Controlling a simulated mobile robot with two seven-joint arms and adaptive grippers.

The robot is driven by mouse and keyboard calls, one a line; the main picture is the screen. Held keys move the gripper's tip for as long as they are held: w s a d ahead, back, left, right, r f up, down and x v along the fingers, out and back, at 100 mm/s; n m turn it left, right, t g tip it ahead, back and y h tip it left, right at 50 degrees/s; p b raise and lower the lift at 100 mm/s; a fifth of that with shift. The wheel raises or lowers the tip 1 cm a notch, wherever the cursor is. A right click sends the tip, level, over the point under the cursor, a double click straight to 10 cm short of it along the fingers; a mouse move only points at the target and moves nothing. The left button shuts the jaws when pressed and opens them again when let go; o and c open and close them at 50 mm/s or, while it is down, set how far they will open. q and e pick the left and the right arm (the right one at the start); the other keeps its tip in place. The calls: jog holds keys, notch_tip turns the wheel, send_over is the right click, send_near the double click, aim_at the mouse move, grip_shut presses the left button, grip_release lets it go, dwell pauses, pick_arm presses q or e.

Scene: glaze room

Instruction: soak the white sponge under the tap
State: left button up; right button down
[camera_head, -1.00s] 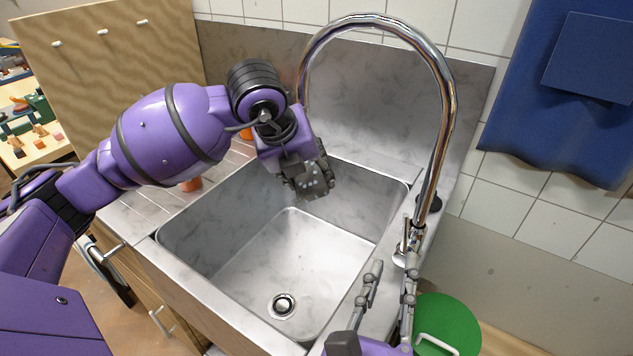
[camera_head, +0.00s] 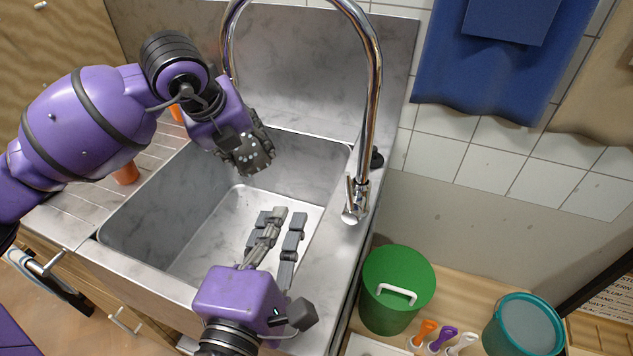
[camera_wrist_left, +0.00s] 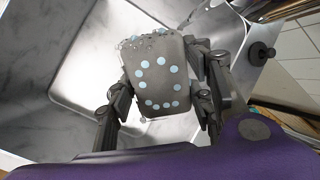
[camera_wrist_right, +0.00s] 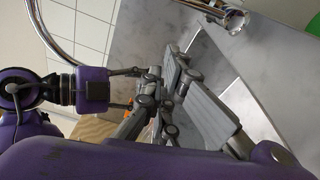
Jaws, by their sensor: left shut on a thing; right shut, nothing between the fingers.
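My left gripper (camera_head: 250,155) is over the back of the steel sink (camera_head: 150,205), close to the downward end of the tap's spout. It is shut on a dark grey, sponge-like block (camera_wrist_left: 160,75) with pale blue dots; small bright specks show along its top edge. I see no white sponge. The chrome tap (camera_head: 372,100) arches over the sink, its spout end hidden behind my left gripper. The tap's lever (camera_head: 352,205) is at the base, right of the sink. My right gripper (camera_head: 278,228) is shut and empty over the sink's front right, left of the lever.
A green lidded pot (camera_head: 398,285), colored-handled tools (camera_head: 442,338) and a teal bucket (camera_head: 525,328) stand right of the sink. A dark knob (camera_head: 377,158) is behind the lever. An orange cup (camera_head: 126,174) is on the drainboard. Blue cloth (camera_head: 490,65) hangs on the wall.

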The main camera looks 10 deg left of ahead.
aim_at(350, 196)
jog(key=w+d+m, duration=0.1)
jog(key=w+d, duration=0.2)
jog(key=w, duration=0.5)
jog(key=shift+w+d+r, duration=0.15)
jog(key=shift+w+d, duration=0.2)
jog(key=shift+d, duration=0.05)
